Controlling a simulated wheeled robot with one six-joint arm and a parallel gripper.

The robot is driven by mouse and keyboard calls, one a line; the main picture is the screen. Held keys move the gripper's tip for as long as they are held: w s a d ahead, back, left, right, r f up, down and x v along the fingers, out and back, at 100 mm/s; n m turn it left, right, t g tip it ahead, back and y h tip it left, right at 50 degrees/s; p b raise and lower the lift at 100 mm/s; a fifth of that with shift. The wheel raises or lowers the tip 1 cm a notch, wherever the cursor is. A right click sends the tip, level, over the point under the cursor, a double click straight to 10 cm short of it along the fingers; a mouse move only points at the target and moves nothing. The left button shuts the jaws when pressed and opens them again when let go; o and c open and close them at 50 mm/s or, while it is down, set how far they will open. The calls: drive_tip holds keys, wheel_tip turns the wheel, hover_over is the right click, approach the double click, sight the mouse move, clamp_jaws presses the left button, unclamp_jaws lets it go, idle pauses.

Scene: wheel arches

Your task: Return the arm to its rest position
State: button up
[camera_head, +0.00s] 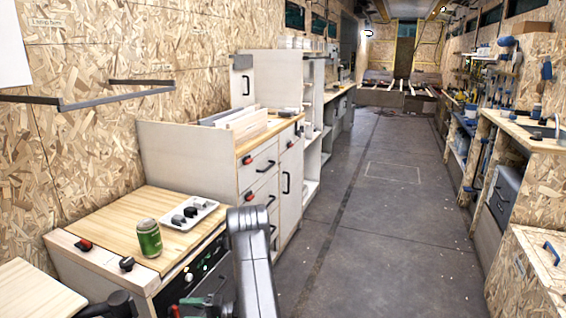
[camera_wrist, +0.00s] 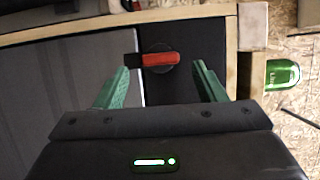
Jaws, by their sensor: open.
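My gripper (camera_wrist: 160,67) shows in the wrist view with two green fingers spread apart and nothing held between them. A red and black latch (camera_wrist: 158,59) on a dark cabinet front appears in the gap beyond the fingers; I cannot tell how far off it is. My arm (camera_head: 252,255) rises at the bottom centre of the head view, bent in front of the low cabinet. A green can (camera_head: 149,238) stands upright on the low wooden counter (camera_head: 130,205). It also shows at the right of the wrist view (camera_wrist: 281,74).
A white tray (camera_head: 188,213) with dark items lies on the low counter, near red and black latches. A taller cabinet (camera_head: 262,165) stands behind it. A grey rail (camera_head: 100,97) juts from the left wall. The floor aisle (camera_head: 370,220) to the right is clear.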

sight(178, 311)
drive_tip(key=d+p, duration=0.1)
drive_tip(key=d, duration=1.1)
drive_tip(key=shift+n, duration=0.3)
drive_tip(key=a+b, duration=0.1)
drive_tip(key=a, duration=1.2)
drive_tip(key=shift+a+r, duration=0.15)
drive_tip(key=shift+a, duration=0.15)
drive_tip(key=n+t+h+b, duration=0.1)
drive_tip(key=n+b, duration=0.2)
drive_tip(key=n+t+h+b, duration=0.1)
drive_tip(key=n+h+b, duration=0.1)
drive_tip(key=n+b, duration=0.1)
drive_tip(key=s+r+n+t+h+b, duration=0.1)
drive_tip(key=n+h+b, duration=0.1)
drive_tip(key=n, duration=0.3)
drive_tip(key=shift+s+a+t+b, duration=0.1)
drive_tip(key=shift+a+t+b, duration=0.1)
drive_tip(key=shift+t+b, duration=0.2)
drive_tip(key=shift+s+n+t+b, duration=0.1)
drive_tip(key=shift+n+t+b, duration=0.4)
drive_tip(key=shift+b, duration=0.6)
drive_tip(key=shift+r, duration=0.1)
drive_tip(key=shift+r, duration=0.2)
